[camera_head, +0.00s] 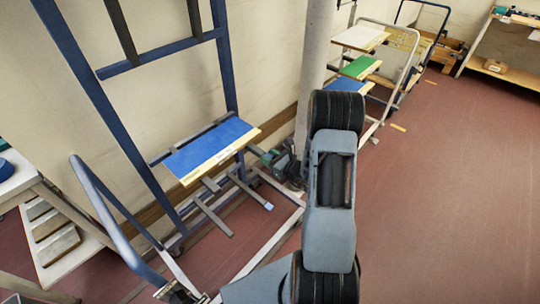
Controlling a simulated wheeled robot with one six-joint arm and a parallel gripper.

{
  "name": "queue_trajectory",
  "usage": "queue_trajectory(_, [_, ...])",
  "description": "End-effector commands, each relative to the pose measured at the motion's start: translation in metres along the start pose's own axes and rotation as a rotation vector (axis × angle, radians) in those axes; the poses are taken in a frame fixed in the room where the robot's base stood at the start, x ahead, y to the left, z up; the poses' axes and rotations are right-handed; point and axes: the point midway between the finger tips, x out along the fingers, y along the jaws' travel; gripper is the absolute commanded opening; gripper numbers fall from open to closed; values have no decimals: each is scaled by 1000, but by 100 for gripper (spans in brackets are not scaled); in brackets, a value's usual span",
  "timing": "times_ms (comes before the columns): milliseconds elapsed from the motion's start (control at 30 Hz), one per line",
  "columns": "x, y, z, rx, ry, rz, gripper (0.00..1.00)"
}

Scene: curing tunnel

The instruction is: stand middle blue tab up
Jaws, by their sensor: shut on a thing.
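A blue tab (210,147) with a pale wooden front edge is on the blue-framed rack at left centre. It lies nearly flat, its long edge rising toward the right in the picture. My gripper (258,153) shows small and dark beside the right end of this tab, left of my grey upper arm. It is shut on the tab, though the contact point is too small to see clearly. My elbow and upper arm hide my forearm.
Grey bars, one blue-tipped (268,206), stick out below the tab. A pale column (314,60) stands behind my arm. A trolley with white, green (360,67) and blue boards stands beyond. A bench (40,190) is at left. The red floor (450,190) at right is clear.

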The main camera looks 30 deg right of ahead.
Motion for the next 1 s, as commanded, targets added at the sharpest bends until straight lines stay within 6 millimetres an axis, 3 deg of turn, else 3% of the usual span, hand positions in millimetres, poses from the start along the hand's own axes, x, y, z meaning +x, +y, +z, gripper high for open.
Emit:
queue_trajectory(33, [-1,0,7,-2,35,0,12])
queue_trajectory(500, [2,0,11,-2,309,1,12])
queue_trajectory(1000, [3,0,9,0,377,0,12])
